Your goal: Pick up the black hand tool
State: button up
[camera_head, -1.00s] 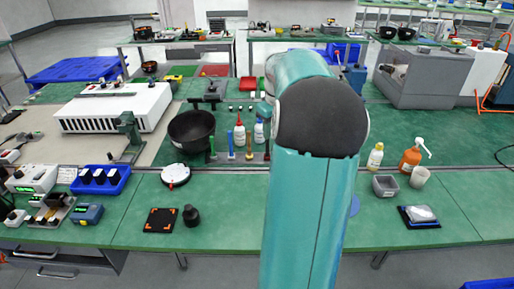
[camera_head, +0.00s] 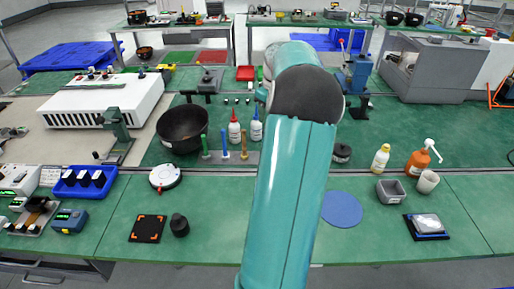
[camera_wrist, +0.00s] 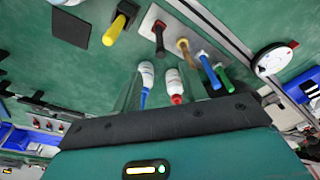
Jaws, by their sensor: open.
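A slim black-handled tool (camera_wrist: 160,40) stands in the grey rack plate (camera_wrist: 150,18) at the top middle of the wrist view, beside brown, blue and green handled tools. In the head view the rack (camera_head: 212,158) shows its green, blue and yellow-brown tools. The black one is not visible there, where my arm covers the rack's right side. My gripper (camera_wrist: 166,90) is open in the wrist view, its fingers apart below the rack tools, with nothing visibly held. In the head view my gripper is hidden behind my arm.
Two bottles, red-capped (camera_head: 234,134) and blue-capped (camera_head: 256,130), stand behind the rack. A black bowl (camera_head: 182,130) is left of it. A yellow-handled tool (camera_wrist: 114,30) stands near the rack. A blue disc (camera_head: 342,209) lies on clear green bench right of my arm.

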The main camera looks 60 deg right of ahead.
jog(key=f, duration=0.9)
jog(key=shift+w+d, duration=0.2)
jog(key=shift+w, duration=0.2)
jog(key=f, duration=0.2)
jog(key=w+f, duration=0.1)
jog(key=f, duration=0.1)
jog(key=shift+d+f, duration=0.1)
jog(key=shift+f, duration=0.25)
grip_shut()
